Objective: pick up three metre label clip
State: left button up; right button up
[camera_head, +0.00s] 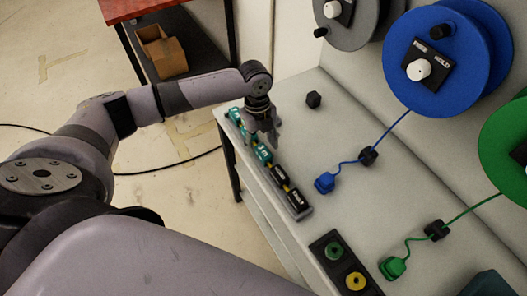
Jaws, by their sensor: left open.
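A row of label clips (263,153) stands on a narrow rail along the left edge of the table. The clips at the far end are teal and those at the near end are black, with yellow bits between. Their lettering is too small to read, so I cannot tell which is the three metre label clip. My left gripper (263,139) is open and points down over the teal part of the row. Its fingers hide some of the row, and I cannot tell whether they touch a clip. My right gripper is out of view.
On the table (345,195) lie a blue plug (325,182) and a green plug (393,267), wired to a blue reel (455,50) and a green reel (508,150). A small black block (313,99) sits right of my gripper. A black panel (332,277) with round knobs is nearer.

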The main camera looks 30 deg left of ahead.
aim_at(264, 151)
pick_arm(q)
jog(key=f, duration=0.4)
jog(key=shift+d+p, duration=0.3)
jog(key=shift+p, duration=0.1)
jog(key=shift+c, duration=0.4)
jog(key=shift+w, duration=0.1)
jog(key=c, duration=1)
